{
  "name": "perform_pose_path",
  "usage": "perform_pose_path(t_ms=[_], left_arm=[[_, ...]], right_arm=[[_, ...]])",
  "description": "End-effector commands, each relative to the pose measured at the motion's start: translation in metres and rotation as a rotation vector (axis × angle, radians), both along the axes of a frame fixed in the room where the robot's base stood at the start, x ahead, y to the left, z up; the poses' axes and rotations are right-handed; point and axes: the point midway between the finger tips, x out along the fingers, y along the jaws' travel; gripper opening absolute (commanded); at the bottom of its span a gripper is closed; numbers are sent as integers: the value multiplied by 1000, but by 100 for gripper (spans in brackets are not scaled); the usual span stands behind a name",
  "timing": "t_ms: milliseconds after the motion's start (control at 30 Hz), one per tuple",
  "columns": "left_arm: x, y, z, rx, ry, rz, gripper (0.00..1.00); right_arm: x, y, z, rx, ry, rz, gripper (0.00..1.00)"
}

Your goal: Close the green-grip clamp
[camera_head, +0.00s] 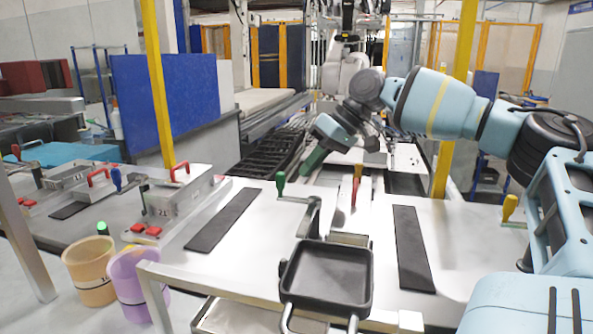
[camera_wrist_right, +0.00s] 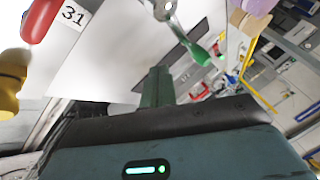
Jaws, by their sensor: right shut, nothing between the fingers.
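The green-grip clamp has a green knob (camera_head: 280,183) standing at the left end of its metal lever, above the white table behind the black tray. Its green grip (camera_wrist_right: 197,52) also shows in the wrist view, joined to a metal part at the top. My right gripper (camera_head: 308,167) hangs just behind and right of the knob in the head view, fingers pointing down-left. In the wrist view its closed green fingers (camera_wrist_right: 157,86) are empty, with the grip beyond and to the right. Contact with the grip is not visible. My left gripper is not in view.
A red-grip clamp (camera_head: 356,184) stands close to the right of the green one. A yellow grip (camera_head: 509,208) is at the far right. A black tray (camera_head: 325,275) sits in front.

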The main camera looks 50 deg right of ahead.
Motion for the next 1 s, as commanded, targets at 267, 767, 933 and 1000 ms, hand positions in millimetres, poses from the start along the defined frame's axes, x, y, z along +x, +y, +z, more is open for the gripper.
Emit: perform_pose_path(t_ms=[267,767,933,1000], left_arm=[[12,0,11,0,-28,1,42],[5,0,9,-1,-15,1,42],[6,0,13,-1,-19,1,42],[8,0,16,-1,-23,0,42]], right_arm=[[3,34,1,-2,-1,1,0],[4,39,0,-1,0,0,0],[-1,34,2,1,-3,12,0],[-5,30,3,1,-3,21,0]])
